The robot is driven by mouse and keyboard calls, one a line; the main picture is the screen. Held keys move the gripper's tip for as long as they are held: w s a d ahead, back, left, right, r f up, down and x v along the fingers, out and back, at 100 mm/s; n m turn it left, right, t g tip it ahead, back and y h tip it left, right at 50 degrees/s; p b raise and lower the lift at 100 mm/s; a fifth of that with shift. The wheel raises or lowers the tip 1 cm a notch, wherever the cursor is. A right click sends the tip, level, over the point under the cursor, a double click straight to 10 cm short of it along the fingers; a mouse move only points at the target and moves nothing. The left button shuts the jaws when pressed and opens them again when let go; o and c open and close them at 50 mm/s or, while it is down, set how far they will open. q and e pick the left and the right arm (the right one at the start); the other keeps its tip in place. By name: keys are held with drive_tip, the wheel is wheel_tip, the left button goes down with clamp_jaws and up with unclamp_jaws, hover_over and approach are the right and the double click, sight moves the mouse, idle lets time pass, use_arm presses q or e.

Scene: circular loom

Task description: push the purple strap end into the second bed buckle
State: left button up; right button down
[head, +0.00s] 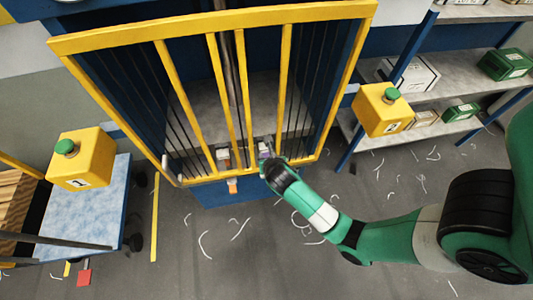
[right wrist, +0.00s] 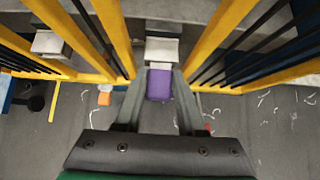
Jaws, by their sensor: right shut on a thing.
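The purple strap end (right wrist: 159,85) sits between the fingertips of my right gripper (right wrist: 158,88) in the right wrist view, and the gripper is shut on it. Right in front of it is a pale grey buckle (right wrist: 161,50), the second from the left. The purple end meets the buckle's near edge; I cannot tell how deep it sits. The same buckle shows in the head view (head: 264,147), with my right gripper (head: 270,163) just in front of it. The other buckle (head: 222,154) stands to its left, with an orange strap end (head: 232,186) hanging below. My left gripper is not in view.
Yellow upright bars (head: 241,95) of the loom frame flank both buckles closely. Yellow boxes with green buttons stand left (head: 82,160) and right (head: 382,110). A blue-topped cart (head: 95,210) is at the left. The floor in front is open, with white scraps scattered.

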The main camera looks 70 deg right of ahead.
drive_tip(key=shift+s+a, duration=0.15)
drive_tip(key=shift+a, duration=0.1)
drive_tip(key=s+a+p, duration=0.2)
drive_tip(key=a+p, duration=0.1)
drive_tip(key=shift+s+a+r, duration=0.1)
drive_tip(key=shift+a, duration=0.05)
idle(0.3)
